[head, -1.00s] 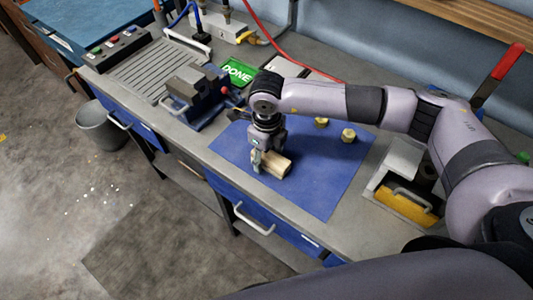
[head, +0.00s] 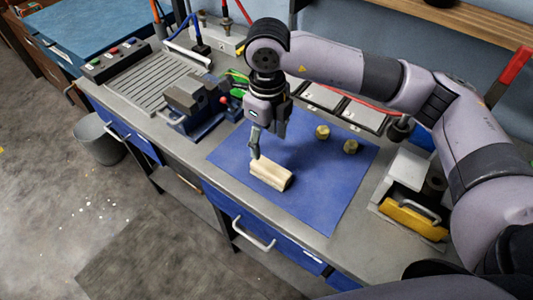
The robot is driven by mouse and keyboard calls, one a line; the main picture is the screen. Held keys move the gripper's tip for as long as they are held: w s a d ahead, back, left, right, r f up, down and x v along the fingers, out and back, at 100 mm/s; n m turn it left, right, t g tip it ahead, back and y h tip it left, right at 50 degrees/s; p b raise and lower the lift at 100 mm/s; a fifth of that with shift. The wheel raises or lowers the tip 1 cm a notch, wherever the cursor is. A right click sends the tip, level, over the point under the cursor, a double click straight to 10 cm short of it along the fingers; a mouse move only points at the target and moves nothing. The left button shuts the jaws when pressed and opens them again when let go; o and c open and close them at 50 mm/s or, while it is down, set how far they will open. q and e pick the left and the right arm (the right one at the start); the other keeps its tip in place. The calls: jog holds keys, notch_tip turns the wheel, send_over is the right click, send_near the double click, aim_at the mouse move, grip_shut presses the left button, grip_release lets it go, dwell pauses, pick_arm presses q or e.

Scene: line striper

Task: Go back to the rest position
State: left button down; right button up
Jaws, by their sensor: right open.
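My right gripper (head: 256,148) hangs from the right arm above the blue mat (head: 325,190). It is open and empty, pointing down. A pale wooden block (head: 271,174) lies on the mat just below the fingertips, apart from them as far as this view shows. Two small brass-coloured pieces (head: 322,132) and (head: 350,147) stand on the mat to the right of the gripper. My left gripper is not in view.
A blue and grey vise (head: 196,100) stands left of the mat. A box with coloured buttons (head: 115,58) sits at the bench's far left. A yellow-handled tool (head: 412,220) lies right of the mat. A grey bin (head: 99,139) stands on the floor.

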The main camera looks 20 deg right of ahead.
jog(key=shift+r, duration=0.6)
